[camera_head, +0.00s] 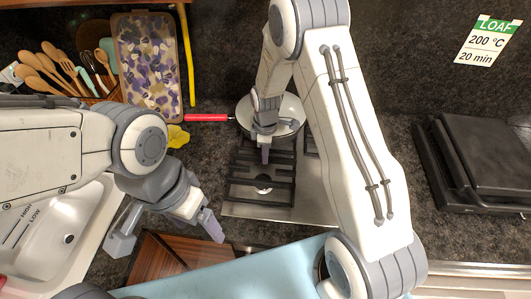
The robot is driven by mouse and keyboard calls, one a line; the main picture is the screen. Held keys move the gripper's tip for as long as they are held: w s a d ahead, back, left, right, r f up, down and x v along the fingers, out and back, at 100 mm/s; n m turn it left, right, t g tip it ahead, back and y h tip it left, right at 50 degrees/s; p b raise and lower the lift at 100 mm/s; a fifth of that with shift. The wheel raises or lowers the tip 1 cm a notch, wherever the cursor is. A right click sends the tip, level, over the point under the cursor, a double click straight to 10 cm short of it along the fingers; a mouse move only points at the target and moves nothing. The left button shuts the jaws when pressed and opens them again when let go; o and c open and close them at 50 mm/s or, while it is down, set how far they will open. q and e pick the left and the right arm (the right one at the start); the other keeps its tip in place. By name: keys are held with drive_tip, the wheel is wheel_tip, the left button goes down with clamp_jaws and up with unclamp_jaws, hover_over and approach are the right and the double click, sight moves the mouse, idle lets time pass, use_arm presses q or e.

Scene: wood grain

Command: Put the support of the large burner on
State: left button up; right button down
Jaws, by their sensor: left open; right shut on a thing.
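A black support grate (262,188) lies over the left part of the steel hob (300,212), with a light round burner (264,181) showing between its bars. My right gripper (265,152) points down at the grate's far edge and is shut on the grate; its fingers hide the exact grip. I cannot tell whether the grate is seated or slightly raised. The right part of the hob is hidden behind my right arm. My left gripper (166,236) is open and empty, in front of the hob to the left, near the sink.
A pan (286,107) with a red handle (208,118) stands just behind the grate, close to my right gripper. A white sink (62,226) is at left, wooden utensils (55,62) and a patterned tray (148,66) at back left. A black appliance (482,158) stands at right.

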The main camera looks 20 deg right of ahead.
drive_tip(key=shift+f+b, duration=1.1)
drive_tip(key=shift+f, duration=0.75)
drive_tip(key=shift+f+b, duration=0.55)
drive_tip(key=shift+f, duration=0.25)
drive_tip(key=c, duration=0.9)
unclamp_jaws()
drive_tip(key=shift+o, duration=0.5)
drive_tip(key=shift+s, duration=0.1)
drive_tip(key=shift+r, duration=0.4)
wheel_tip(320, 180, up, 10)
drive_tip(key=shift+f+b, duration=0.1)
drive_tip(key=shift+b, duration=1.15)
